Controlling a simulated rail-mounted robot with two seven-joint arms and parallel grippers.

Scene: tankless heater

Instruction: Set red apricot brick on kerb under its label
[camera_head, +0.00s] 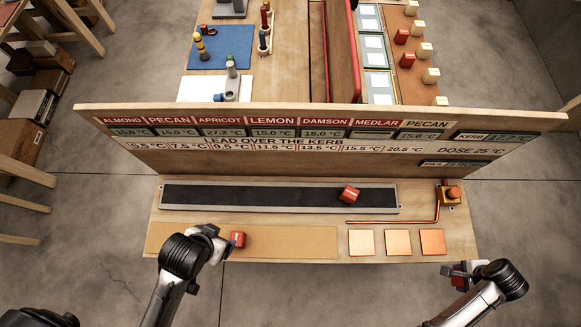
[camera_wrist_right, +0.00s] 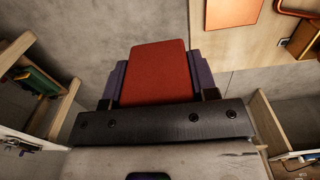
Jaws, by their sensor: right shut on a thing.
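My right gripper (camera_head: 464,272) is shut on a red brick (camera_wrist_right: 152,72), held off the front right of the bench; no name is readable on it. In the right wrist view the brick sits between both fingers. The kerb (camera_head: 265,197) is a long dark strip below the label board. The APRICOT label (camera_head: 221,120) is left of the board's middle. Another red brick (camera_head: 349,194) lies tilted on the kerb's right part. A third red brick (camera_head: 238,240) is on the tan mat, close beside my left gripper (camera_head: 218,244), whose fingers are not clear.
The label board (camera_head: 300,165) stands behind the kerb as a tall barrier. An orange-red button (camera_head: 453,192) and copper pipe (camera_head: 395,221) are at the right. Several copper-toned squares (camera_head: 397,243) lie at the front. The kerb's left and middle are clear.

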